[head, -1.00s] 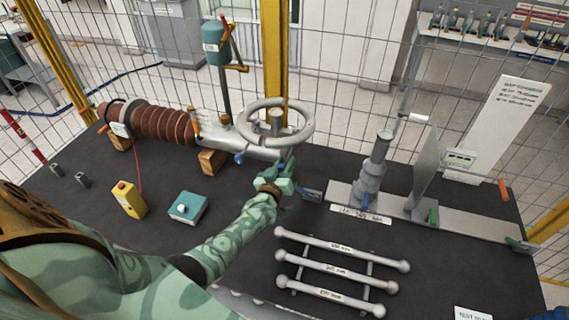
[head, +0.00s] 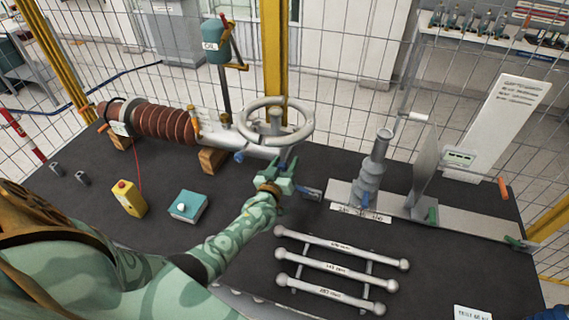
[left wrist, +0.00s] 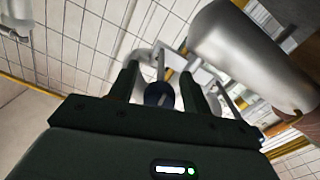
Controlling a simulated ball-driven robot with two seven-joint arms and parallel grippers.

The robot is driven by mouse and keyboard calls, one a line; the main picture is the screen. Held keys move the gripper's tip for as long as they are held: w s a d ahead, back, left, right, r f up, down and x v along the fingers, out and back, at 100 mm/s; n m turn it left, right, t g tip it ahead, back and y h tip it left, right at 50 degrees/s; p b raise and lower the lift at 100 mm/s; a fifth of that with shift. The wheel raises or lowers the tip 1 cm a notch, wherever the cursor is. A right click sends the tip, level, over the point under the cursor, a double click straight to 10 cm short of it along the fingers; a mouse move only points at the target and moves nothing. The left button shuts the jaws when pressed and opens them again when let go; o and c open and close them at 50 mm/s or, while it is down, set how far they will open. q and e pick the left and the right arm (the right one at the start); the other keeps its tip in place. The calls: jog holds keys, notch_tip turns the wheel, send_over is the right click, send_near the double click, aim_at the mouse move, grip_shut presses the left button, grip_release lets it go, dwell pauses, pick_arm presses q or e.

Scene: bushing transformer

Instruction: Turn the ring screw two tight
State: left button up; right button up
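The grey metal ring (head: 309,130) sits around the right end of the lying brown ribbed bushing (head: 165,123). A blue knob (head: 239,157) shows under the ring's left side. My left gripper (head: 279,160) is just below the ring's front edge, fingers pointing up toward it. In the left wrist view its two fingers are apart, with a dark blue round knob (left wrist: 158,94) showing between them. Gaps show beside the knob, and I cannot tell its depth or whether it is touched. Which knob is ring screw two is not marked. My right gripper is not in view.
A grey stand (head: 371,172) with a plate is to the right of my gripper. A rack of several grey rods (head: 342,264) lies in front. A yellow box (head: 129,198) and a teal box (head: 188,206) stand left of my forearm. Wire fencing closes the back.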

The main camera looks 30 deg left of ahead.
pick_arm(q)
jog(key=s+d+p, duration=0.1)
jog(key=s+d, duration=0.2)
jog(key=s, duration=1.3)
jog(key=shift+d, duration=0.15)
